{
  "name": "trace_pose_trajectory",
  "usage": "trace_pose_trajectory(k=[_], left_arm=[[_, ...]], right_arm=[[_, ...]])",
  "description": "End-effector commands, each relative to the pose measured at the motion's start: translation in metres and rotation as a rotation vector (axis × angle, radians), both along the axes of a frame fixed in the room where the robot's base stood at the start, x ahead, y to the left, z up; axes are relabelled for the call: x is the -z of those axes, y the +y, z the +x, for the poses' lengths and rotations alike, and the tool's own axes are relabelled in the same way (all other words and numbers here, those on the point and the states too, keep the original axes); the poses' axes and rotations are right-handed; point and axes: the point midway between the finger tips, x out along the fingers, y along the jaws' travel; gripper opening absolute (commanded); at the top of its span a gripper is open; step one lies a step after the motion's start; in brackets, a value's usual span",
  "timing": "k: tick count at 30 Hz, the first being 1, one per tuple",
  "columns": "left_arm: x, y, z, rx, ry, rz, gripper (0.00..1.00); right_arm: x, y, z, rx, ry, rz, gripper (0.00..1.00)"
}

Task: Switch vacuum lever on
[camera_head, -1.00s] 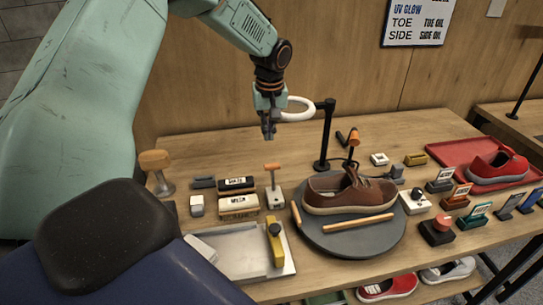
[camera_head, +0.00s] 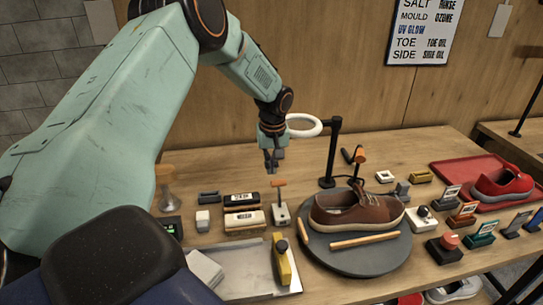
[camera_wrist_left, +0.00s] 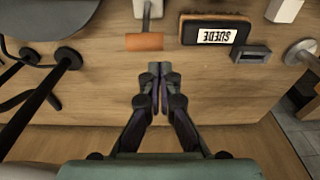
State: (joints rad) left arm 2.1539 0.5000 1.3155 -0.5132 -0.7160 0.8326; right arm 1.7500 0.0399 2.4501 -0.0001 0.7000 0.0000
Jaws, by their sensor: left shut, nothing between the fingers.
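A small lever with an orange crossbar handle (camera_head: 279,183) stands upright on a white base (camera_head: 281,214), left of the turntable. I take it for the vacuum lever, though no label is readable. My left gripper (camera_head: 271,172) is shut and empty, pointing down just above and behind the orange handle. In the left wrist view, the shut fingertips (camera_wrist_left: 160,70) are close to the orange handle (camera_wrist_left: 145,41), with a small visible gap. The lever's white base (camera_wrist_left: 148,8) is cut by the top edge. My right gripper is not in view.
A brown sneaker (camera_head: 357,209) sits on the grey turntable (camera_head: 375,262). Labelled brushes, one reading SUEDE (camera_wrist_left: 214,33), lie beside the lever. A ring lamp on a black stand (camera_head: 331,150) is right of my gripper. A tray with a yellow tool (camera_head: 283,262) is in front.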

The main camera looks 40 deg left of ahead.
Motion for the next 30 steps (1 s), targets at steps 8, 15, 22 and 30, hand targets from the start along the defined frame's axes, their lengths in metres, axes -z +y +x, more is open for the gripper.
trace_pose_trajectory(k=[8, 15, 22, 30], left_arm=[[0.030, 0.003, 0.003, 0.001, -0.001, 0.001, 0.00], [0.034, 0.004, 0.003, 0.001, -0.001, 0.001, 0.00], [0.033, 0.004, 0.003, 0.001, -0.001, 0.002, 0.00], [0.031, 0.004, 0.006, 0.002, -0.021, 0.027, 0.00]], right_arm=[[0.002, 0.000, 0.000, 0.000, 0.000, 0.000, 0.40], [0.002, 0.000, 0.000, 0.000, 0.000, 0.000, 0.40], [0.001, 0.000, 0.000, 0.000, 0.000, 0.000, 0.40], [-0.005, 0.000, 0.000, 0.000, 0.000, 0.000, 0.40]])
